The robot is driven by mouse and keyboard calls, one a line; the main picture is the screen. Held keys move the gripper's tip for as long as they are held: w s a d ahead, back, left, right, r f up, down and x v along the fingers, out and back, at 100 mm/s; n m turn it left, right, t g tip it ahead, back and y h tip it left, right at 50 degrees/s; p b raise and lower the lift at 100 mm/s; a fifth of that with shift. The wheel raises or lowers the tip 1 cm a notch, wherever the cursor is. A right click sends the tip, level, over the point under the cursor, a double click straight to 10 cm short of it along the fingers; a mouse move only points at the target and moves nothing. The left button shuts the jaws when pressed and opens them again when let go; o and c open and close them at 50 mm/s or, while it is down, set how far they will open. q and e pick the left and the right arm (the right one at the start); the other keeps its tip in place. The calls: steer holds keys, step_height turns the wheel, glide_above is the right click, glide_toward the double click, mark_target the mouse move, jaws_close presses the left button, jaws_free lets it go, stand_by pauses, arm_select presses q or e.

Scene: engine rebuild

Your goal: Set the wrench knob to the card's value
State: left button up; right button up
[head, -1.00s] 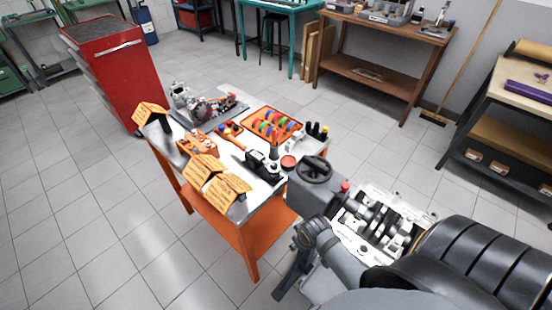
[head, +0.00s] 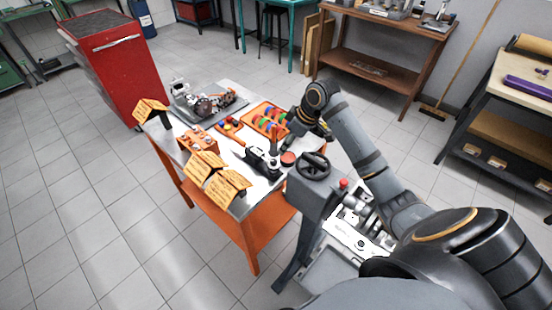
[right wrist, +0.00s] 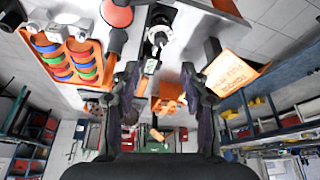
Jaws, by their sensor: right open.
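A black tool that looks like the wrench (head: 262,160) lies near the right side of the white-topped table. In the right wrist view a slim tool with a small pale marked panel (right wrist: 150,66) lies between my fingers; I cannot tell its knob setting. Orange cards with handwriting (head: 222,186) stand at the table's front edge; one card shows in the right wrist view (right wrist: 232,73), its text too small to read. My right gripper (right wrist: 160,76) is open and empty above the tool; in the head view its fingers are partly hidden. My left gripper is out of view.
An orange tray of coloured rings (head: 262,112) lies behind the tool. An orange block (head: 197,141) and a tray of engine parts (head: 183,106) lie left.

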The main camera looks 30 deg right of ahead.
mark_target(274, 161)
steer(key=p+x, duration=0.1)
steer(key=x, duration=0.9)
steer(key=shift+f, duration=0.35)
jaws_close()
